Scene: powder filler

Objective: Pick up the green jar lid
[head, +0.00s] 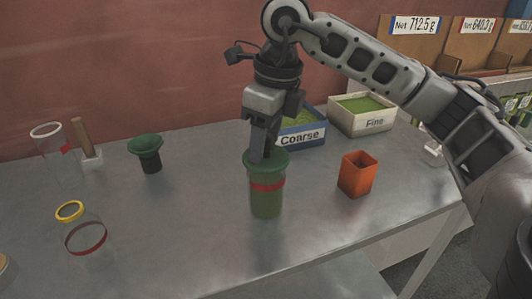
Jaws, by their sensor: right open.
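A jar (266,200) filled with green stands upright on the metal table, with a red band around it. A wide green rim (281,165) sits on its top; I cannot tell whether this is a lid or a funnel. My right gripper (262,156) points down at this green top, with its fingers at or just over it. It is open, and its fingertips partly hide the middle of the top. A green flared piece (146,147) with a dark lower part stands further left. My left gripper is not in view.
An orange cup (357,174) stands right of the green jar. Bins labelled Coarse (299,137) and Fine (374,123) are behind. The table front is clear.

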